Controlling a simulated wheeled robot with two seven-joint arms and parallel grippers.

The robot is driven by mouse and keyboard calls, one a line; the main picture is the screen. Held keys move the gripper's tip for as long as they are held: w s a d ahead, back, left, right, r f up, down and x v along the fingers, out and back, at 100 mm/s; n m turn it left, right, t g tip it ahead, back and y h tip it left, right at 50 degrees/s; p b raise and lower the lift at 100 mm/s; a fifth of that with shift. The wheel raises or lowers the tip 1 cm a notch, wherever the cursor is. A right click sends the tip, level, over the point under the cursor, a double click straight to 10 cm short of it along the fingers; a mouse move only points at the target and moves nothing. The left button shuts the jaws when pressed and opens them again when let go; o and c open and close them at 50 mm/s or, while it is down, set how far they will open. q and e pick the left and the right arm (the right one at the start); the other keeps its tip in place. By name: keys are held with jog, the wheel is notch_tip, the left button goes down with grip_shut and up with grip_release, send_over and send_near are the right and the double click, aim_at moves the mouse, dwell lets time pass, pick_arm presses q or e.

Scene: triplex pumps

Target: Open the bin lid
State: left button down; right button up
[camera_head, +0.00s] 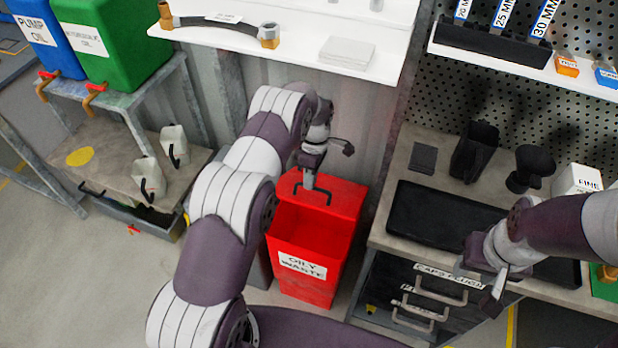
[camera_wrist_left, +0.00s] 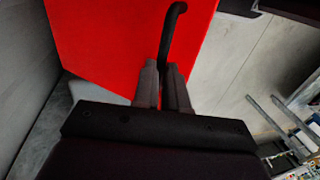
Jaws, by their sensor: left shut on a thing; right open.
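The red bin (camera_head: 305,285) labelled "OILY WASTE" stands on the floor at the centre of the head view. Its red lid (camera_head: 345,191) is at the back of the bin, and the bin's opening appears to show in front of it. A black bar handle sits on the lid; it shows clearly in the left wrist view (camera_wrist_left: 172,42). My left gripper (camera_head: 311,186) is at the lid, shut on the handle, with the bar between its fingers in the left wrist view (camera_wrist_left: 162,82). My right gripper (camera_head: 492,290) is open and empty before the right workbench.
A workbench (camera_head: 400,160) with a black tray (camera_head: 440,215) and drawers (camera_head: 425,300) stands close right of the bin. A white shelf (camera_head: 290,45) is above and behind. Green (camera_head: 120,40) and blue (camera_head: 50,35) oil tanks stand at the left.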

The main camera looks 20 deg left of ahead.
pick_arm(q)
jog(key=c, duration=1.5)
grip_release()
jog(key=shift+w+d+f, duration=0.1)
jog(key=shift+w+f, duration=0.05)
jog(key=shift+w, duration=0.35)
jog(key=shift+c, duration=0.2)
jog(key=o, duration=0.4)
jog(key=shift+w+f, duration=0.2)
jog(key=shift+w, duration=0.05)
jog(key=shift+w+f, duration=0.2)
jog(key=shift+w, duration=0.15)
jog(key=shift+s+r, duration=0.25)
jog(key=shift+s, duration=0.05)
jog(key=shift+w+f, duration=0.1)
pick_arm(e)
jog(key=shift+w+f, duration=0.2)
jog(key=shift+w, duration=0.4)
jog(key=shift+s, duration=0.1)
